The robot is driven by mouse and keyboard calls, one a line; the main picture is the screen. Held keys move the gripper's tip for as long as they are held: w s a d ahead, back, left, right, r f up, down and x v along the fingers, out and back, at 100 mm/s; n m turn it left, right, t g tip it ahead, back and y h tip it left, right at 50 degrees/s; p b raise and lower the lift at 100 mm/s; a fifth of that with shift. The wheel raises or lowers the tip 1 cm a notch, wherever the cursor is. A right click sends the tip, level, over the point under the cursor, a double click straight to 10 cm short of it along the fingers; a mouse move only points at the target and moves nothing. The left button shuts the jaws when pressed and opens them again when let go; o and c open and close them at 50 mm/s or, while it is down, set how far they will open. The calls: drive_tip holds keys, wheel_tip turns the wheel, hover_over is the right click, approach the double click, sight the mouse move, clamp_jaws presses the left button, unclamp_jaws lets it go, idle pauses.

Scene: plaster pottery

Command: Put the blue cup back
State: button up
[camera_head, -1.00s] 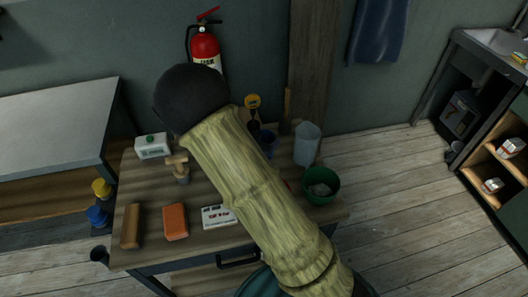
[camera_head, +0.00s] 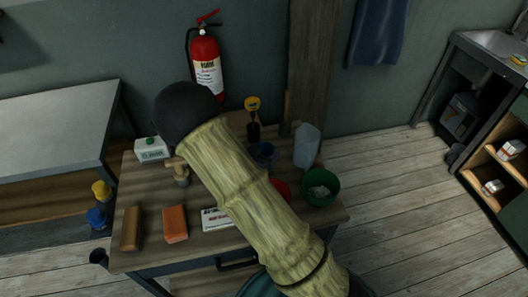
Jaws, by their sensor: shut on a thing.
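A dark blue cup (camera_head: 265,152) shows in the head view on the wooden worktable, right beside my sleeved arm, which hides part of it. My arm crosses the table from the lower right to a black rounded joint at the upper left. My gripper is not visible; the arm covers that area. I cannot tell what, if anything, touches the cup.
A fire extinguisher (camera_head: 208,65) hangs behind. Floor at right is clear.

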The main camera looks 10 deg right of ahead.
drive_tip(key=shift+f, duration=0.15)
drive_tip(key=o, duration=1)
drive_tip(key=shift+o, duration=0.2)
drive_tip(key=shift+a+r, duration=0.2)
drive_tip(key=v, duration=1.1)
drive_tip(key=shift+s+a, duration=0.2)
drive_tip(key=shift+s, duration=0.15)
drive_tip(key=shift+d+r, duration=0.1)
